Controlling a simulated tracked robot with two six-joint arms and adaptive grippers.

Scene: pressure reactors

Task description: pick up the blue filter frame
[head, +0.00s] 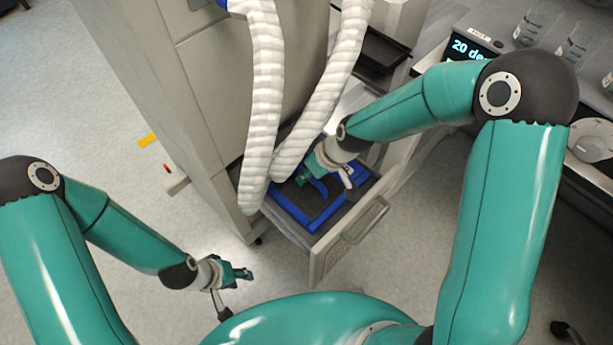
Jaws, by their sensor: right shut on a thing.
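The blue filter frame (321,216) shows in the open drawer (328,262) of the grey cabinet, with a dark inner surface inside its blue edges. My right gripper (308,176) reaches down over the far part of the frame and is shut on it. The exact contact is partly hidden by the gripper and the white hoses. The frame seems to be in or just above the drawer; I cannot tell whether it is raised. My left gripper (244,274) hangs empty over the floor, left of the drawer. Its fingers are too small to judge.
Two white corrugated hoses (264,90) hang in front of the cabinet (200,110) and pass close to my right gripper. A bench with a display (472,48) and glass beakers (535,25) stands at the right. The floor (75,120) at the left is largely clear.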

